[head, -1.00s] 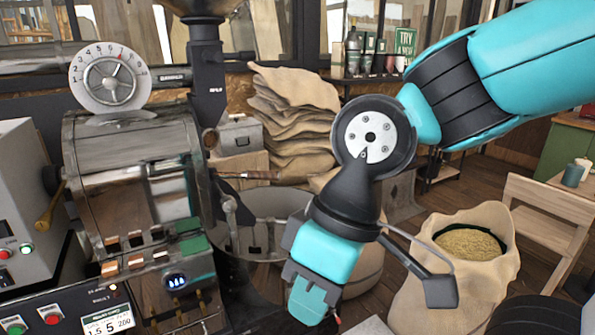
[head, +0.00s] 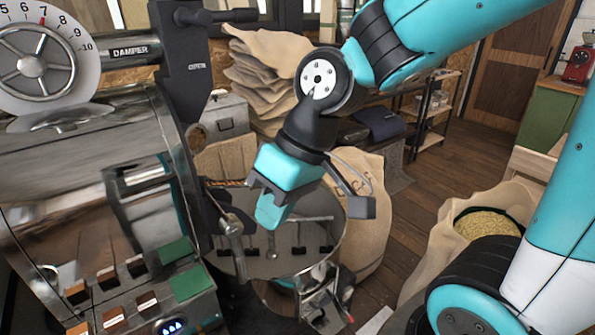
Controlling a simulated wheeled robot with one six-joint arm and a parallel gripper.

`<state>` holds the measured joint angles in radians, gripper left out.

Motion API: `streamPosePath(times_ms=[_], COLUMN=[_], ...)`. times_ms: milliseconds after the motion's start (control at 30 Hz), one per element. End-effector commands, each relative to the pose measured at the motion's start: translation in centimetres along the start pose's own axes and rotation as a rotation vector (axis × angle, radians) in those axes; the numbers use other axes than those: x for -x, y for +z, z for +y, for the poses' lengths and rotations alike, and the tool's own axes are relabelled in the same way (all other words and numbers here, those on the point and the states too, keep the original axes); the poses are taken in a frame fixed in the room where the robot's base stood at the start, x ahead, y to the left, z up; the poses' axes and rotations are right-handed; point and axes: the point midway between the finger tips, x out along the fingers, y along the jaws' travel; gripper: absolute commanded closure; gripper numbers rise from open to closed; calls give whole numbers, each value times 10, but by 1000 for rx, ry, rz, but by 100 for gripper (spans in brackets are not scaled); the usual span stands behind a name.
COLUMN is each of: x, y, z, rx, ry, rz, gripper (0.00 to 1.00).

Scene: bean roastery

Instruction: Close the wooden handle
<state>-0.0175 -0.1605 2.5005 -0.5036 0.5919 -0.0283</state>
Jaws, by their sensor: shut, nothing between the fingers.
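The roaster's metal front fills the left of the head view. A thin brown wooden handle (head: 227,183) juts right from it, just above the round cooling tray (head: 330,245). Its right end is hidden behind my gripper. A round wooden knob end (head: 197,136) sits higher on the roaster. My gripper (head: 269,218) is turquoise and dark grey, points down and is shut and empty. It appears in front of the handle's end and over the tray; I cannot tell whether it touches the handle.
The roaster's control panel with green pads (head: 190,283) is at the lower left. A damper dial (head: 40,62) is at the upper left. An open sack of beans (head: 488,225) stands at the right. Folded sacks (head: 265,78) are piled behind.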

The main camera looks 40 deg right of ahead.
Motion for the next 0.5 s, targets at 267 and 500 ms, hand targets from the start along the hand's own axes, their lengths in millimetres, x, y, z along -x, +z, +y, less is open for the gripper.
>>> streamPosePath(times_ms=[267, 500], x=[20, 36], y=[-46, -25], z=[189, 281], rx=[-469, -663], ry=[91, 160], rz=[312, 462], gripper=[100, 100])
